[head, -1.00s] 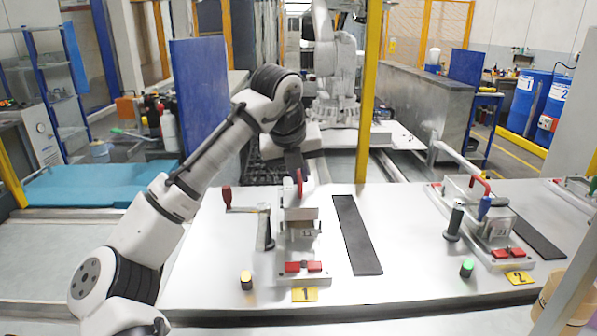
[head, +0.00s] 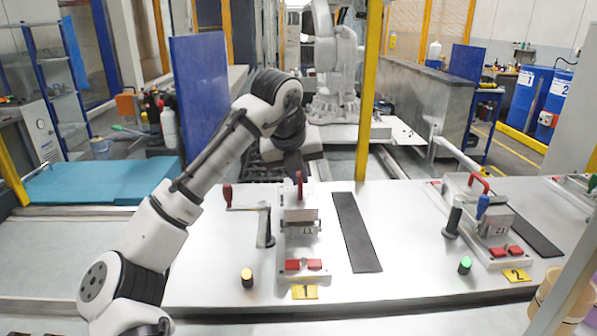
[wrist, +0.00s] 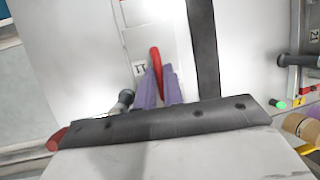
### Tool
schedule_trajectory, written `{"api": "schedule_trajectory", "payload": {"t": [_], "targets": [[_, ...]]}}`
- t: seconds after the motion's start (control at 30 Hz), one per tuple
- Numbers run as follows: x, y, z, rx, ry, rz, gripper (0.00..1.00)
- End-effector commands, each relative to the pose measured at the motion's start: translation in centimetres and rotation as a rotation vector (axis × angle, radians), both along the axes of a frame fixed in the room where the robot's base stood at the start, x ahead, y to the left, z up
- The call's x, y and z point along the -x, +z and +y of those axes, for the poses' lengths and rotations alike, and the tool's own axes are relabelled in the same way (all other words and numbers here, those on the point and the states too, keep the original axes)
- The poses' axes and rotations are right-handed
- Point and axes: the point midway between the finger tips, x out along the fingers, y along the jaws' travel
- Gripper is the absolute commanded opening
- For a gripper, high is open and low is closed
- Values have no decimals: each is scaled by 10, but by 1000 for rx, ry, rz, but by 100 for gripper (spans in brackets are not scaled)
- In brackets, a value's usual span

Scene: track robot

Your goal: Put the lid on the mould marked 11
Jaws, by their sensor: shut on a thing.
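My gripper (wrist: 158,72) is shut on the red handle (wrist: 158,62) of the lid, with a purple finger on either side of it. In the head view the red handle (head: 299,178) stands above the grey lid (head: 300,214) at station 1. The mould marked 11 (head: 307,229) is directly below the lid, in the metal fixture. I cannot tell whether the lid touches it all round. The label 11 (wrist: 139,69) also shows in the wrist view beside the handle. My arm hides the upper back of the fixture.
A crank with a red knob (head: 227,193) stands close left of the fixture. Red blocks (head: 304,265) are at its front. A black strip (head: 357,232) lies right of it. Station 2 has another mould marked 21 (head: 500,230). A yellow post (head: 368,90) rises behind.

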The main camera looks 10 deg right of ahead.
Motion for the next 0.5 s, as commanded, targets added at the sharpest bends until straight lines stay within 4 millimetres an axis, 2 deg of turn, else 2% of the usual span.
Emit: {"api": "schedule_trajectory", "payload": {"t": [0.5], "targets": [[0, -4, 0, 0, 0, -2, 0]]}}
